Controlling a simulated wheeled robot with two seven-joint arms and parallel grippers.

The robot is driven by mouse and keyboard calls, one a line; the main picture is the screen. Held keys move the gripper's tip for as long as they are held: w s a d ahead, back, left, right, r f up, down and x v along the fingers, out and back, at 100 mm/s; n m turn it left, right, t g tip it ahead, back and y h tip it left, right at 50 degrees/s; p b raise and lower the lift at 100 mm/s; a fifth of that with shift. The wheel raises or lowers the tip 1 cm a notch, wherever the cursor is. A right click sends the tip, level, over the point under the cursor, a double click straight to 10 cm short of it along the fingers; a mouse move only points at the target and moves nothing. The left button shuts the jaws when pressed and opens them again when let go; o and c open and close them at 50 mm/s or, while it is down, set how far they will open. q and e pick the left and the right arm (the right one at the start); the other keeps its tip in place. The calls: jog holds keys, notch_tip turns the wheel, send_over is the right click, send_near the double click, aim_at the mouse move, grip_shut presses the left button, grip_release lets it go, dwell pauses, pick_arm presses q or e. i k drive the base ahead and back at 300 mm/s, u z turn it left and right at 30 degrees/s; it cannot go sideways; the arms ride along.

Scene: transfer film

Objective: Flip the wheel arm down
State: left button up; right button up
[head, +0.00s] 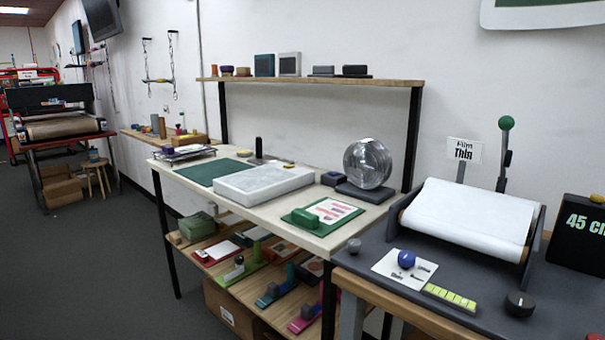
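An upright dark lever (504,155) with a green ball knob (506,123) at its top stands behind a wide white roll (469,218) at the right. It looks like the wheel arm, and it points up; its lower end is hidden behind the roll. The roll sits in a dark cradle on a dark-topped bench (455,308). Neither of my grippers shows in the head view.
A "Film Thin" sign (465,150) stands left of the lever, and a "45 cm" display (583,234) stands right. A blue knob (406,259) and a black knob (519,304) sit on the bench front.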

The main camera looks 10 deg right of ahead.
aim_at(505, 123)
jog(key=u, duration=0.15)
jog(key=k, duration=0.3)
jog(key=z, duration=1.2)
jog(key=i, duration=0.4)
jog(key=z, duration=0.1)
